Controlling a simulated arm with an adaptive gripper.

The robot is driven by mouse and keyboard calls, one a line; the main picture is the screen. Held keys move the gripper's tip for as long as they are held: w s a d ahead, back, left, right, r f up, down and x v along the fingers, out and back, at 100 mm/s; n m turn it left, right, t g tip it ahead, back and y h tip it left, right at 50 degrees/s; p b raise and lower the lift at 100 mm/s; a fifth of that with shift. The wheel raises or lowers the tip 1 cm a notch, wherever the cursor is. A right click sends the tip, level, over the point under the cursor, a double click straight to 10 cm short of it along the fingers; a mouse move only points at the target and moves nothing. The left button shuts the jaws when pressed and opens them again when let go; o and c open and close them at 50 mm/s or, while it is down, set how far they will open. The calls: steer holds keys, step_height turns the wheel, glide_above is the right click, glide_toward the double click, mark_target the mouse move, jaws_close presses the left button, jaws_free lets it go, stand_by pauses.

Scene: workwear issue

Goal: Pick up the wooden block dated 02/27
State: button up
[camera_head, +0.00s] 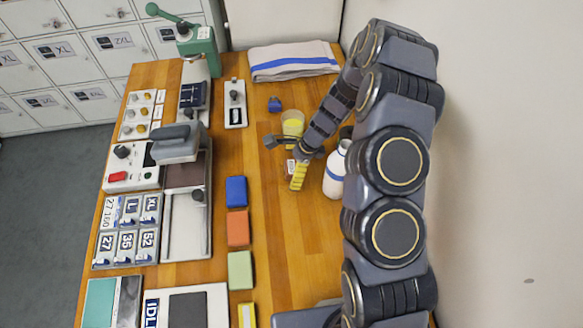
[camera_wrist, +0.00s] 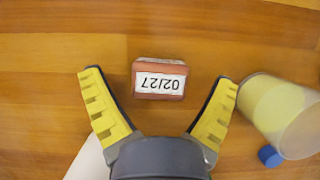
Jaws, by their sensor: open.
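The wooden block dated 02/27 (camera_wrist: 160,94) is a small reddish block with a white label, its print upside down in the wrist view. It lies on the wooden table between the tips of my open gripper (camera_wrist: 159,77), apart from both yellow-padded fingers. In the head view the block (camera_head: 291,166) is small and partly hidden beside my gripper (camera_head: 283,160). How high the fingers are above the table I cannot tell.
A clear cup with yellow contents (camera_wrist: 278,112) stands close to the right finger, with a blue item (camera_wrist: 269,156) near it. A white bottle (camera_head: 335,174) stands close to my arm. Coloured blocks (camera_head: 237,228) line the table's middle.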

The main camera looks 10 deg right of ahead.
steer(key=c, duration=1.1)
steer(key=shift+o, duration=0.2)
steer(key=shift+r, duration=0.15)
